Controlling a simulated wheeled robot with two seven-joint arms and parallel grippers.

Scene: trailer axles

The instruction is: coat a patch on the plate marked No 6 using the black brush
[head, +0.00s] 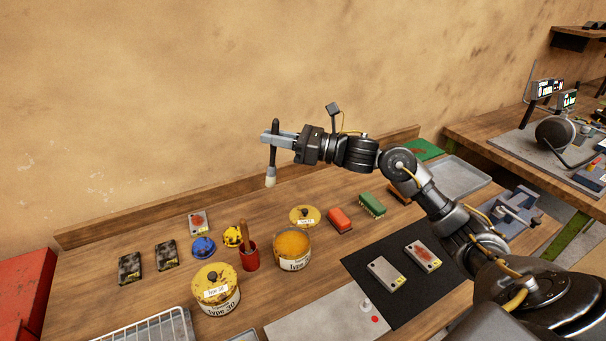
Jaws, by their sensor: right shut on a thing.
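My right gripper (277,138) is shut on the black brush (274,158), which hangs upright, pale bristles down, above the back of the table. It is apart from everything below. Two grey plates lie on a black mat: one plain-faced (385,273) and one with a reddish patch (423,255). Another grey plate with a red patch (199,222) lies at the back left. Two dark mottled plates (130,268) (166,255) lie at the left. The plates' yellow tags are too small to read, so I cannot tell which is No 6. My left gripper is out of view.
An open can of yellow-orange stuff (292,244) stands mid-table, its lid (305,215) behind it. A closed can (216,290), a red cup (249,259) with a wooden-handled tool, and red (339,220) and green (372,204) brushes stand around. The black mat (400,305) has bare room.

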